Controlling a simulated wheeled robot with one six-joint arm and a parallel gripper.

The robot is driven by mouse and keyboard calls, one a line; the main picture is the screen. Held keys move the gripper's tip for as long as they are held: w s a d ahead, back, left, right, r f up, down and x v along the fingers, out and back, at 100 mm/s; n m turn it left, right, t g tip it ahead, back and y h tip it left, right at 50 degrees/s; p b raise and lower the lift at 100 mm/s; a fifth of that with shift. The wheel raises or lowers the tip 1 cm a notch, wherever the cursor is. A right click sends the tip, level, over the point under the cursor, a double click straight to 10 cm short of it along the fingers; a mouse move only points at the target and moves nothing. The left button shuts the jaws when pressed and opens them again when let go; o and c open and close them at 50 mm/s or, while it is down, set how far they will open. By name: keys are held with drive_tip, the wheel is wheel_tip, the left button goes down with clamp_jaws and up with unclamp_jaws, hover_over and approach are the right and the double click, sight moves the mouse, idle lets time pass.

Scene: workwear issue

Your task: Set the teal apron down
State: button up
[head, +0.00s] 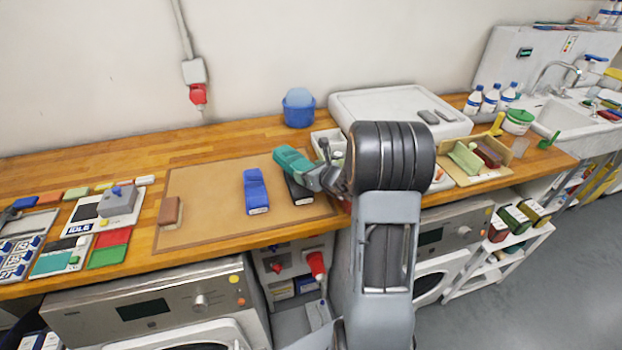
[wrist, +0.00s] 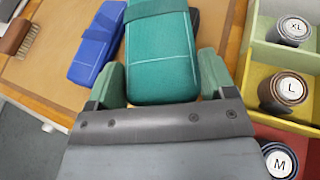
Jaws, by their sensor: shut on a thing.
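The teal apron (head: 294,161) is a folded teal bundle with a band around it. It also fills the middle of the wrist view (wrist: 160,60). My gripper (head: 316,179) is shut on its near end, with one green finger on each side in the wrist view (wrist: 164,86). The apron is over the right part of the brown mat (head: 205,200); I cannot tell whether it touches anything below. A folded blue bundle (head: 256,190) lies on the mat to its left. A dark bundle (head: 298,190) is partly hidden beneath or behind the apron and gripper.
A brown brush (head: 169,212) lies at the mat's left. Close right of the apron, a divided tray holds rolls marked XL (wrist: 293,29), L (wrist: 290,88) and M (wrist: 280,162). A blue tub (head: 298,110) stands behind. The mat between brush and blue bundle is clear.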

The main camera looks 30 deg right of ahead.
drive_tip(key=f, duration=0.2)
drive_tip(key=f+p, duration=0.1)
drive_tip(key=shift+w+d, duration=0.15)
drive_tip(key=shift+d, duration=0.1)
drive_tip(key=shift+f, duration=0.3)
drive_tip(key=shift+f, duration=0.15)
drive_tip(key=o, duration=1)
